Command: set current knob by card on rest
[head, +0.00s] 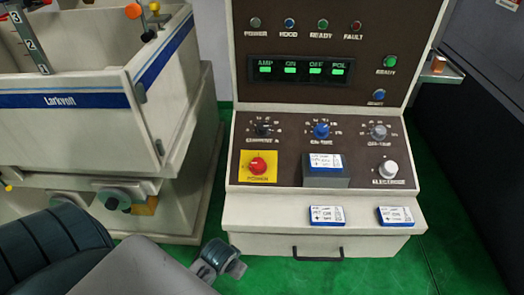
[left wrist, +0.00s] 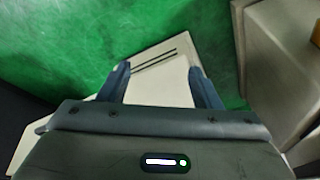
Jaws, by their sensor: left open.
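The current knob (head: 263,130) is a black dial at the left of the knob row on the brown console panel; its exact setting is too small to read. A white and blue card (head: 324,161) leans on the dark grey rest (head: 325,181) below the middle knob; its print is too small to read. In the head view only parts of my left arm show low at the left, away from the knobs. My right gripper is not in view.
A blue knob (head: 321,131) and a grey knob (head: 379,132) share the row. A red knob (head: 257,165) on yellow and a silver knob (head: 388,168) sit lower. Two more cards (head: 327,216) (head: 395,215) lie on the ledge. A tank (head: 75,120) stands left; green floor is below.

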